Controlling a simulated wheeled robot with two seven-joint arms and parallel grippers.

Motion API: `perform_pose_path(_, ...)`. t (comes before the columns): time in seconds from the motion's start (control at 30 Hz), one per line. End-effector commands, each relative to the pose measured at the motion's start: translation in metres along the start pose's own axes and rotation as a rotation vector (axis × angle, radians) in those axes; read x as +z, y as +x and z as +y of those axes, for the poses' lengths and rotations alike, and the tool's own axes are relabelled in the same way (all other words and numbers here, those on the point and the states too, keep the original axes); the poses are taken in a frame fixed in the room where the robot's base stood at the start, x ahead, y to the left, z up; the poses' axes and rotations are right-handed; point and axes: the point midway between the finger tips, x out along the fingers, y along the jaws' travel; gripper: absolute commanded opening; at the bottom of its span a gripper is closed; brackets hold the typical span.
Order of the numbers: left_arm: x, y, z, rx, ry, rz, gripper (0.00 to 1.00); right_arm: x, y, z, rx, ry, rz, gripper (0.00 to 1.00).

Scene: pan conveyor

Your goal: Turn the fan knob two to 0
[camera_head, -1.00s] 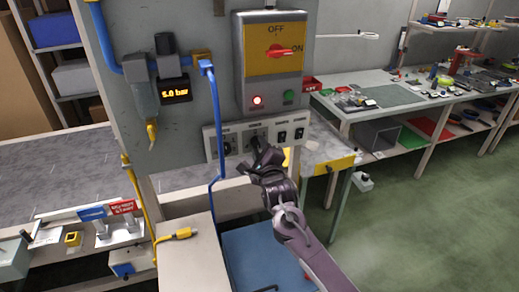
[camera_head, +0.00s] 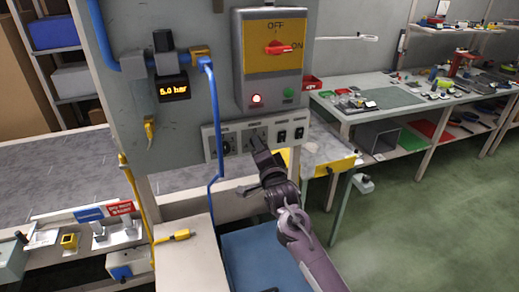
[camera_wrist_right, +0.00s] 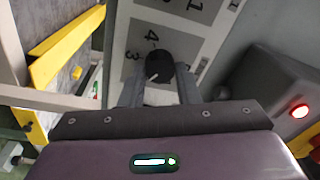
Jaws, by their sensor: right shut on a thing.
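A pale control panel (camera_head: 238,129) below the grey switch box carries dark knobs and rocker switches. My right gripper (camera_head: 256,146) is at the panel's second knob position and hides much of it. In the right wrist view, the black round knob (camera_wrist_right: 157,67) with a white pointer mark lies between my right gripper's (camera_wrist_right: 159,88) two grey fingers, which are shut on it. The pointer mark slants to the lower left. Printed numbers, including 4 and 3, show on the grey dial plate (camera_wrist_right: 185,34). Another knob (camera_head: 226,147) is left of the gripper. My left gripper is not in view.
The grey box (camera_head: 271,94) above has a red OFF/ON switch (camera_head: 278,48) and a lit red lamp (camera_head: 257,99). A blue hose (camera_head: 216,120) runs down just left of the panel knobs. A workbench (camera_head: 400,95) stands to the right.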

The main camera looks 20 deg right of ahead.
Motion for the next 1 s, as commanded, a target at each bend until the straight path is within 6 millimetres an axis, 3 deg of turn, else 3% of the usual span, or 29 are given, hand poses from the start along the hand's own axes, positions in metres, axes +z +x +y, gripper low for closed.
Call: perform_pose_path(1.0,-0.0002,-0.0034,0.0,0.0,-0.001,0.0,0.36,-0.0011,-0.0001,0.0013,-0.079,-0.965,-0.059,0.06)
